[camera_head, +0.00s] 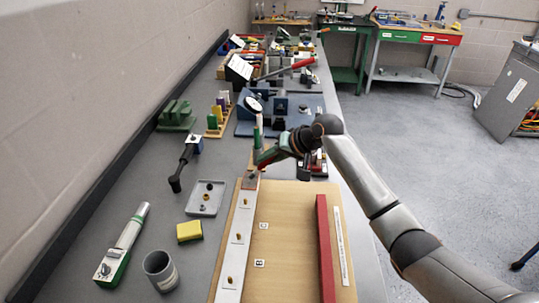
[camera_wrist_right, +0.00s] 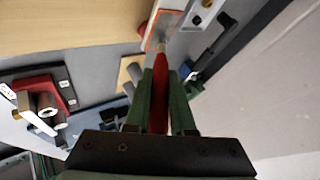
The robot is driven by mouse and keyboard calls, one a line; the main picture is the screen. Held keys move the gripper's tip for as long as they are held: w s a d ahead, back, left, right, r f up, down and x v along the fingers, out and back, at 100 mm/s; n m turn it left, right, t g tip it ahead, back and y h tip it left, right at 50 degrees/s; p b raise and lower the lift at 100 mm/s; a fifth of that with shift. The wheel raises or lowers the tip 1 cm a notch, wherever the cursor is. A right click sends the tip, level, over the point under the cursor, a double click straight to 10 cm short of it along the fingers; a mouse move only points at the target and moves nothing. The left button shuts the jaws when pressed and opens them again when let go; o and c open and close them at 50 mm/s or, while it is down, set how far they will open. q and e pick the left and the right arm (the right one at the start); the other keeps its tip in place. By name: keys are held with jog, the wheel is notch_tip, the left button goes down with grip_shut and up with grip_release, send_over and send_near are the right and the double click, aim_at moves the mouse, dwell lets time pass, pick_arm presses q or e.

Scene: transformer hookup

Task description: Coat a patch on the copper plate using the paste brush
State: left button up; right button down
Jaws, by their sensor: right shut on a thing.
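My right gripper (camera_head: 262,158) comes in from the right over the far end of the board. Its green fingers (camera_wrist_right: 160,100) are shut on the red handle of the paste brush (camera_wrist_right: 159,95). The handle points away between the fingers toward the copper plate (camera_wrist_right: 162,28), a small plate with an orange-brown edge. In the head view the copper plate (camera_head: 249,182) lies at the far end of the white strip, just below the gripper. The brush tip is small, and I cannot tell whether it touches the plate. My left gripper is not in view.
The wooden board (camera_head: 290,225) carries a white strip with several studs and a red bar (camera_head: 325,245). Left of it are a grey tray (camera_head: 205,198), a yellow sponge (camera_head: 189,231), a grey cup (camera_head: 160,270) and a green-white tool (camera_head: 122,246). Blue fixtures stand behind.

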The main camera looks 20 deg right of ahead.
jog(key=shift+w+d+r, duration=0.1)
jog(key=shift+w+r, duration=0.15)
jog(key=shift+r, duration=0.4)
jog(key=shift+w+d+r, duration=0.15)
jog(key=shift+w+r, duration=0.1)
jog(key=shift+r, duration=0.45)
jog(key=shift+w+d+r, duration=0.1)
jog(key=shift+w+r, duration=0.15)
jog(key=shift+r, duration=0.4)
jog(key=shift+a+r, duration=0.1)
